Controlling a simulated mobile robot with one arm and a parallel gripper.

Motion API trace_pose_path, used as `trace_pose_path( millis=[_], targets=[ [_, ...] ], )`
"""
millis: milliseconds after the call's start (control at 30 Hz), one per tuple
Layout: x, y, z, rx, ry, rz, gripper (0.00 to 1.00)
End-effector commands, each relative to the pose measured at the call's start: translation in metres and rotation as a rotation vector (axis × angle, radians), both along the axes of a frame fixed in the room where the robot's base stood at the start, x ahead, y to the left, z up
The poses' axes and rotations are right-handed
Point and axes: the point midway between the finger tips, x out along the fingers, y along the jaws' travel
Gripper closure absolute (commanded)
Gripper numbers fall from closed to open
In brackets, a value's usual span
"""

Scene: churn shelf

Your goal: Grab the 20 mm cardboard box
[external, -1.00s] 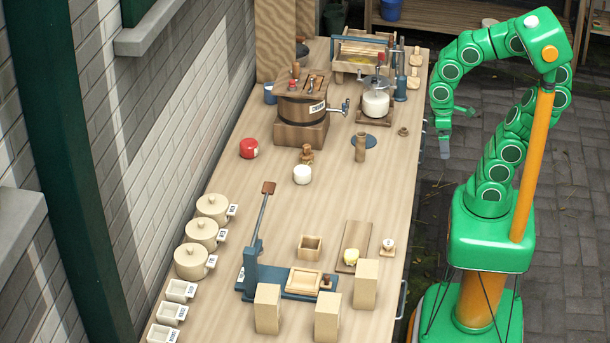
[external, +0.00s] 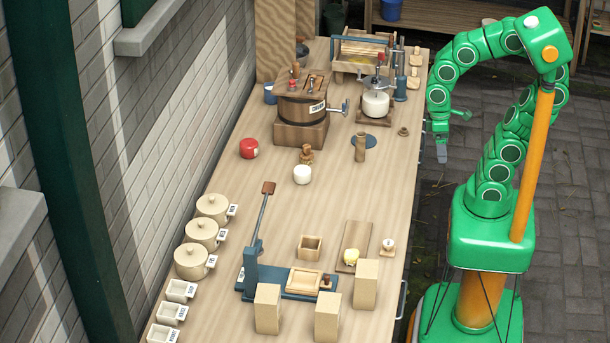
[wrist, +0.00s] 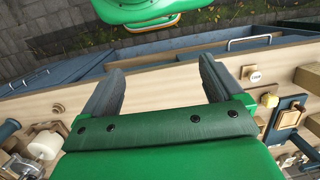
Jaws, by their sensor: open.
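Three tan blocks that look like cardboard boxes stand upright at the near end of the bench: a left one (external: 267,309), a middle one (external: 327,317) and a right one (external: 364,285). No size mark shows on them, so I cannot tell which is 20 mm. My gripper (external: 442,153) hangs beyond the bench's right edge, well behind and to the right of the boxes. In the wrist view my gripper (wrist: 160,66) has its two fingers wide apart with nothing between them.
A blue press (external: 252,265) with a lever stands beside the boxes. An open wooden box (external: 310,246), a board (external: 348,262) with a yellow lump, and a small labelled block (external: 388,245) lie behind them. The mid-bench right side is mostly clear.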

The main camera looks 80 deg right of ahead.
Motion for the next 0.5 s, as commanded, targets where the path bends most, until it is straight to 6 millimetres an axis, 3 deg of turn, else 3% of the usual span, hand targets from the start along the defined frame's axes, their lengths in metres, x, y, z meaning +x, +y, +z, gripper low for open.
trace_pose_path(
  millis=[200, 500],
  targets=[
    [0.021, 0.073, -0.014, 0.208, 0.053, -0.028, 0.06],
    [0.047, 0.173, -0.017, 0.484, 0.167, -0.153, 0.06]
  ],
)
